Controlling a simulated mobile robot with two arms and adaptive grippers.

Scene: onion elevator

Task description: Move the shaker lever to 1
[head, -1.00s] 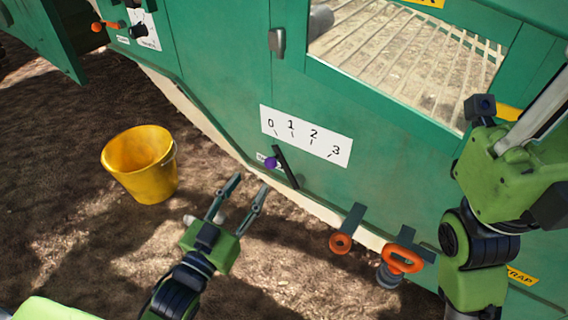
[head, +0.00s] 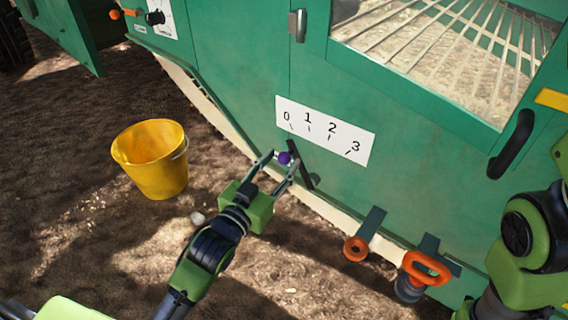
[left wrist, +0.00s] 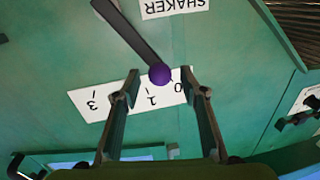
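The shaker lever is a dark bar (head: 303,172) with a purple knob (head: 284,158), on the green panel below a white scale plate (head: 352,138) marked 0 to 3. My left gripper (head: 282,160) is open, with one finger on each side of the knob. In the left wrist view, the purple knob (left wrist: 160,75) sits between the fingertips (left wrist: 160,84) with gaps on both sides. There the bar (left wrist: 127,32) leads to the knob, which overlaps the plate near 0 and 1. My right arm is at the right edge; its gripper is out of view.
A yellow bucket (head: 152,170) stands on the ground at left. Orange-handled parts (head: 356,249) (head: 427,267) stick out low on the machine, right of the lever. A black handle (head: 512,145) is at upper right. The ground left of the panel is mostly clear.

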